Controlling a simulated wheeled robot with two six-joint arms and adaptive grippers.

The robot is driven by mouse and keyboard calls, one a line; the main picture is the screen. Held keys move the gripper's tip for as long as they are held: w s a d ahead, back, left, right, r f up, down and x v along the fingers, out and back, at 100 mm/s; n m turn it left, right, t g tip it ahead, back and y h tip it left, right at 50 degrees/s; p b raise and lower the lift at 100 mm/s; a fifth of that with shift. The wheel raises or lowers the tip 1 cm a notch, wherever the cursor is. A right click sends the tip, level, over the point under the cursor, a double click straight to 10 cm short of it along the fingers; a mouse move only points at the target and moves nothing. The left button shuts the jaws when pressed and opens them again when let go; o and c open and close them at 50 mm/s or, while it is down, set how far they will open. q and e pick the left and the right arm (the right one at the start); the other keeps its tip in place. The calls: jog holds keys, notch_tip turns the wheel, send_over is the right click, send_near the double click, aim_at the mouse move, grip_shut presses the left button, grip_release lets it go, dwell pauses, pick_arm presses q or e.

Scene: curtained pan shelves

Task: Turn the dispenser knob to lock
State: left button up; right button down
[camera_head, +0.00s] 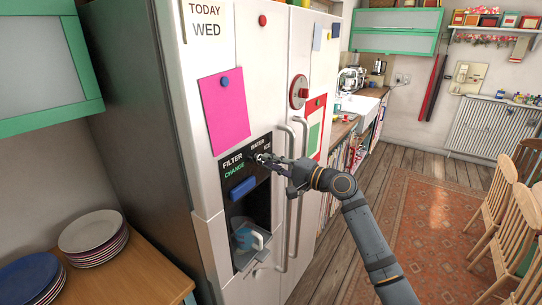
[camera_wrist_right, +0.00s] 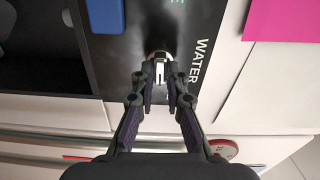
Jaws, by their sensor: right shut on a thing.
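The dispenser panel (camera_head: 233,170) is black and set in the white fridge door, with the words FILTER, CHANGE, WATER and ICE on it. The small silvery dispenser knob (camera_head: 260,157) sits on the panel near these words. In the right wrist view the knob (camera_wrist_right: 159,58) shows between the fingertips, beside the word WATER. My right gripper (camera_head: 267,161) is shut on the knob, and its fingers partly hide it; the fingers also show in the wrist view (camera_wrist_right: 160,92). I cannot read which setting the knob points to. My left gripper is not in view.
Below the panel are a blue paddle (camera_head: 243,188) and a recess holding a bluish cup (camera_head: 246,238). Fridge door handles (camera_head: 296,205) stand close to my right gripper. A pink sheet (camera_head: 225,112) hangs above. Stacked plates (camera_head: 90,232) lie at lower left; chairs stand at right.

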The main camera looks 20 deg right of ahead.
jog(key=shift+m+p, duration=2.55)
jog(key=shift+m, duration=0.75)
jog(key=shift+f, duration=0.1)
jog(key=c, duration=1.4)
grip_release()
jog(key=shift+o, duration=0.2)
jog(key=shift+s+d, duration=0.1)
jog(key=v, duration=1.1)
jog(key=shift+s+d, duration=0.2)
jog(key=shift+s, duration=0.05)
jog(key=shift+d, duration=0.15)
